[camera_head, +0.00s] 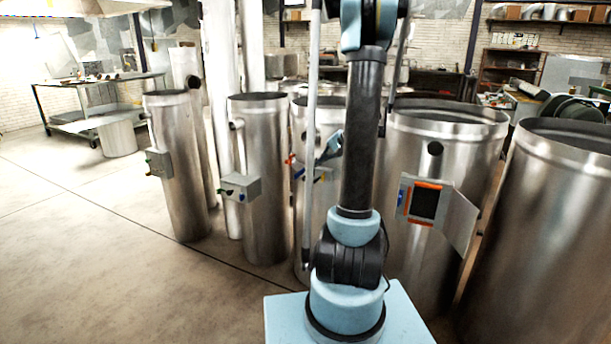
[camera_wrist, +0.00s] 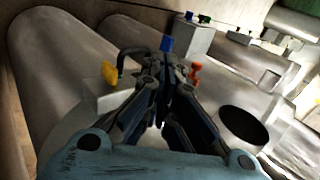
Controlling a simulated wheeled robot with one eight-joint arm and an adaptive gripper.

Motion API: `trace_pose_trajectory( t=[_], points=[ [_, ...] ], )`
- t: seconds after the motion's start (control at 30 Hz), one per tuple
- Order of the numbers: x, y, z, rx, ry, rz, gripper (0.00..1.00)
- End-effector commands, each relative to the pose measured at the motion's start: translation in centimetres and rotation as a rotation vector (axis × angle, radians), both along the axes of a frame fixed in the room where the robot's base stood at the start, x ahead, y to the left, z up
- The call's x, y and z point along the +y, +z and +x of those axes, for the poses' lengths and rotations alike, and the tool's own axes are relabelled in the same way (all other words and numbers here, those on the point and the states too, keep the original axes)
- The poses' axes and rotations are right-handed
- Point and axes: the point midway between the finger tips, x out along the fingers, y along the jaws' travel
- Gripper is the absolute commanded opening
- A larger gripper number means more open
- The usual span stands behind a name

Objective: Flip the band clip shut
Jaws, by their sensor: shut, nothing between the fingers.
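In the wrist view my gripper (camera_wrist: 163,75) is shut and empty, in front of a fitting on a steel pipe. Around its fingertips are a black bent lever with a yellow end (camera_wrist: 111,74), a blue piece (camera_wrist: 167,44) and an orange-red piece (camera_wrist: 196,72). I cannot tell which of these is the band clip, or whether the fingers touch any. In the head view the same pipe (camera_head: 303,115) stands behind my arm, with small red, blue and yellow parts (camera_head: 297,168) showing beside it. My arm and fingers hide much of the fitting.
Pipes with grey boxes (camera_head: 160,163) (camera_head: 240,187) stand to the left. On the right, a pipe carries an orange-framed box with its door open (camera_head: 460,222), and another large pipe (camera_head: 545,230) stands close by. The floor (camera_head: 120,270) at front left is clear.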

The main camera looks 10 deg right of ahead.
Motion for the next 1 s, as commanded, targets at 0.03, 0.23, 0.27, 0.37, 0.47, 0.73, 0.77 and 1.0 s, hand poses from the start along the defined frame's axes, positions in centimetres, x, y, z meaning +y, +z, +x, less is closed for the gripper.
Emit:
trace_pose_trajectory(
  t=[0.03, 0.23, 0.27, 0.37, 0.47, 0.73, 0.77, 1.0],
  points=[
    [-0.5, -0.3, 0.6, -0.002, -0.008, 0.011, 0.0],
    [-1.2, -0.7, 1.7, -0.008, -0.024, 0.037, 0.0],
    [-1.2, -0.8, 1.7, -0.008, -0.025, 0.039, 0.0],
    [-1.2, -0.8, 1.8, -0.009, -0.025, 0.039, 0.0],
    [-1.2, -0.8, 1.7, -0.009, -0.025, 0.039, 0.0],
    [-0.7, -1.3, 2.1, -0.008, -0.024, 0.039, 0.0],
    [-0.5, -1.5, 2.3, -0.008, -0.024, 0.039, 0.0],
    [1.7, -4.0, 3.9, -0.009, -0.022, 0.039, 0.0]
  ],
)
